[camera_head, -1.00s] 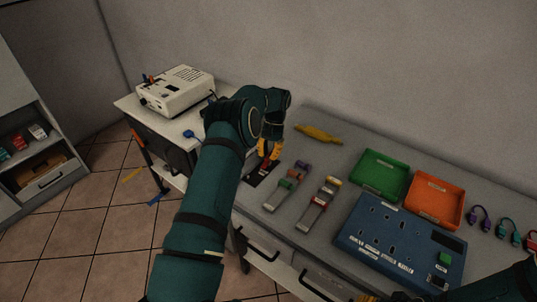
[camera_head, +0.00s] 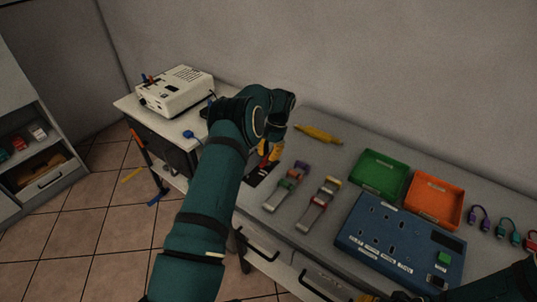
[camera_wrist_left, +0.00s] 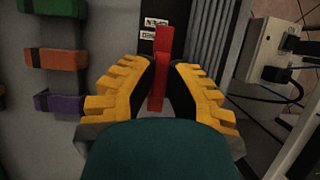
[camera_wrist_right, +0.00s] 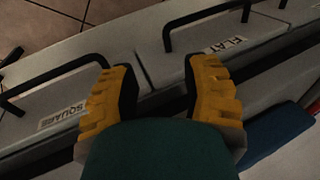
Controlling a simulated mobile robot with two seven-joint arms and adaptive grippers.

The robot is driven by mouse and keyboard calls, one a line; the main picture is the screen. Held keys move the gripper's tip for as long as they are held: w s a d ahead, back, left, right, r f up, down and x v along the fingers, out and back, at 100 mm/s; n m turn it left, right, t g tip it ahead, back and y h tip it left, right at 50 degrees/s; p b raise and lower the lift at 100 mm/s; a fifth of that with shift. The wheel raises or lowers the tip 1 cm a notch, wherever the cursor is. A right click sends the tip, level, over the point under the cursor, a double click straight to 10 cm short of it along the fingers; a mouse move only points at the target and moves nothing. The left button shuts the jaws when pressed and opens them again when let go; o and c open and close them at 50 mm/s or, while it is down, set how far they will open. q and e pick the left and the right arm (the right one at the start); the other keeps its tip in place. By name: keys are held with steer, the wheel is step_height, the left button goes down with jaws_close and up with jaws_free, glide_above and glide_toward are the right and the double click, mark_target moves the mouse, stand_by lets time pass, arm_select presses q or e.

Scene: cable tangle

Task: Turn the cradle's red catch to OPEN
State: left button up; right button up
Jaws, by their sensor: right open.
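In the left wrist view, the red catch (camera_wrist_left: 161,60) is a narrow upright bar between the fingers of my left gripper (camera_wrist_left: 163,75). The fingers are close in on both sides of it; I cannot tell whether both press on it. Small white labels (camera_wrist_left: 153,28) on a dark plate lie beside the bar's far end, too blurred to read surely. In the head view, my left gripper (camera_head: 268,153) points down over the dark cradle plate (camera_head: 259,174), and my arm hides much of it. My right gripper (camera_wrist_right: 160,85) is open and empty above the drawer fronts.
Two grey strips with coloured clips (camera_head: 287,187) (camera_head: 319,205) lie right of the cradle. A blue board (camera_head: 400,240), a green tray (camera_head: 378,174) and an orange tray (camera_head: 435,200) stand farther right. A yellow object (camera_head: 318,134) lies behind. A cream device (camera_head: 175,91) stands left.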

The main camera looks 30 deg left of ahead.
arm_select(q)
steer(key=o, duration=0.4)
steer(key=shift+f, duration=0.1)
steer(key=v, duration=0.7)
steer(key=shift+r, duration=0.3)
